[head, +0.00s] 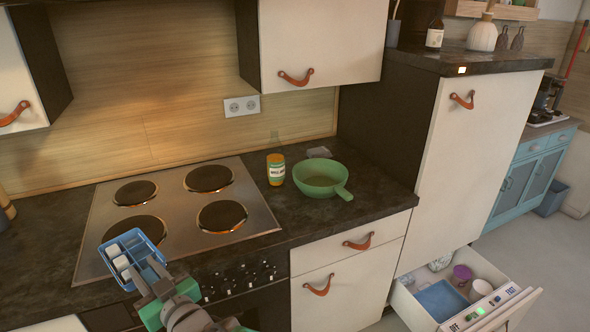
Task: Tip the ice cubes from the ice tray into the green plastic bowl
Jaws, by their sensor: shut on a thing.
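A blue ice tray (146,239) with several white ice cubes (119,258) in it is at the lower left of the head view, in front of the stove. My gripper (153,281) is shut on the near end of the tray and holds it up. The cubes sit along the tray's left side. The fingertips are partly hidden against the tray. The green plastic bowl (318,177), with a short handle toward the lower right, stands on the dark counter right of the stove. The inside that shows looks empty. My gripper is well to the left of the bowl and apart from it.
A yellow-labelled bottle (275,169) stands just left of the bowl. The stove (184,214) has several dark burners. A tall cabinet (452,165) rises right of the bowl. An open drawer (421,311) at the lower right holds a blue container and cups. Upper cabinets (318,40) hang above the counter.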

